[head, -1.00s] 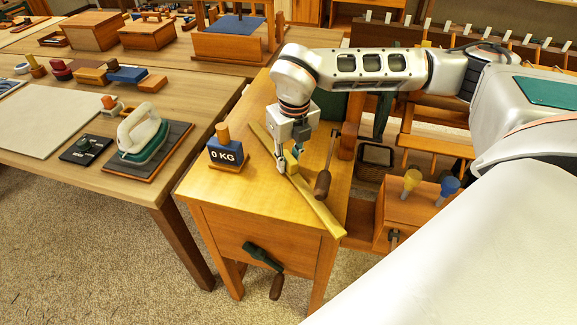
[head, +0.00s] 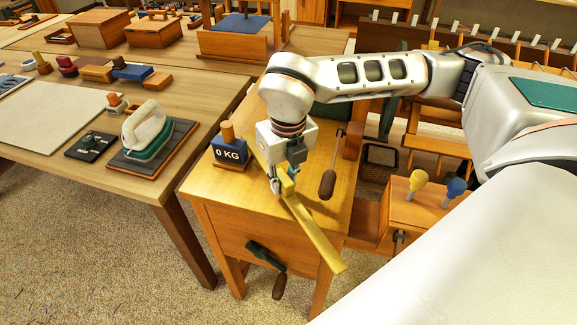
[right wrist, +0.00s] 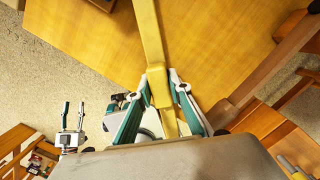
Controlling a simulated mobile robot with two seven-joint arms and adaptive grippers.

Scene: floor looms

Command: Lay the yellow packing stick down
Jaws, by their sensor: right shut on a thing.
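The yellow packing stick (head: 315,235) is a long, flat yellow bar with a thicker block (right wrist: 158,88) on it. My right gripper (head: 281,188) is shut on that block, one finger on each side in the right wrist view (right wrist: 161,90). The stick slants over the wooden bench top (head: 215,188), and its near end reaches past the front edge. I cannot tell whether it touches the top. My left gripper (right wrist: 73,115) shows only in the right wrist view, at the left, with its two fingers apart and nothing between them.
A blue 0 KG weight (head: 230,152) stands on the bench, left of my right gripper. A tool with a brown handle (head: 327,184) lies to the right. A crank (head: 266,258) sticks out of the bench front. A table (head: 150,188) with a green-and-white iron (head: 147,132) stands at left.

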